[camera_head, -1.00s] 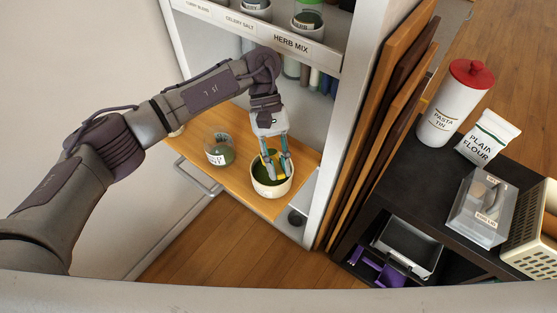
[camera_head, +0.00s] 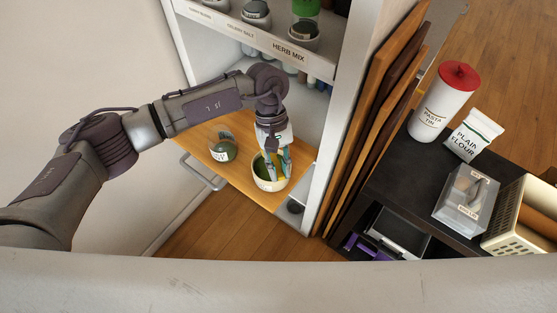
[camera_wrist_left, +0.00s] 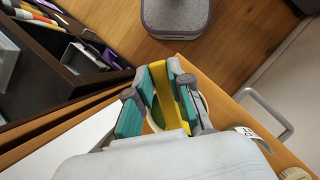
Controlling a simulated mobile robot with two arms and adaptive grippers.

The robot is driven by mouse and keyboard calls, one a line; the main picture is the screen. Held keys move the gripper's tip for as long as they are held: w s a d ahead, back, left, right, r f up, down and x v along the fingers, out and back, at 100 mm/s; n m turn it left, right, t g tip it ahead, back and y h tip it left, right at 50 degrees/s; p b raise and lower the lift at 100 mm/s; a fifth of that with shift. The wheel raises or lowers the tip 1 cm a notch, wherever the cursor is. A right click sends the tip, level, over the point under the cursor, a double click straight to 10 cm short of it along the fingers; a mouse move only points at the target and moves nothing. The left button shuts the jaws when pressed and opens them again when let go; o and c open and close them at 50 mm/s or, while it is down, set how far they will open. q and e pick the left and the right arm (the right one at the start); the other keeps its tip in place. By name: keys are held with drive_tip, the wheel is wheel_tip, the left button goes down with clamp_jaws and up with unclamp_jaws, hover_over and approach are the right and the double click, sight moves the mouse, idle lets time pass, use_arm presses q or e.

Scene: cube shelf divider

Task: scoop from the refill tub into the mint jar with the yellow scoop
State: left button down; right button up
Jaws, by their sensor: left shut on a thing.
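The yellow scoop (camera_wrist_left: 172,95) is between the teal finger pads of my left gripper (camera_head: 276,167), which is shut on it. The gripper points down over a cream round tub (camera_head: 270,185) with green contents, likely the refill tub. Its fingertips are at the tub's opening; the scoop's bowl is hidden. A small clear jar (camera_head: 223,151) with green contents and a white label stands left of the tub, apart from it; the label is too small to read. In the left wrist view the jar (camera_wrist_left: 243,132) is partly cut off by the gripper. My right gripper is not in view.
Tub and jar stand on a wooden pull-out board (camera_head: 198,140). A shelf (camera_head: 270,45) with jars and a HERB MIX label hangs above my left wrist. Upright wooden boards (camera_head: 375,110) stand at right. A dark unit holds a pasta tin (camera_head: 443,100), flour (camera_head: 472,137) and a clear box (camera_head: 464,200).

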use_arm(q)
drive_tip(key=shift+s+d+r+t+p, duration=0.15)
drive_tip(key=shift+s+t+p, duration=0.15)
drive_tip(key=shift+t+p, duration=0.55)
drive_tip(key=shift+s+y+p, duration=0.15)
drive_tip(key=shift+y+p, duration=0.15)
drive_tip(key=shift+p, duration=0.5)
drive_tip(key=shift+t, duration=0.25)
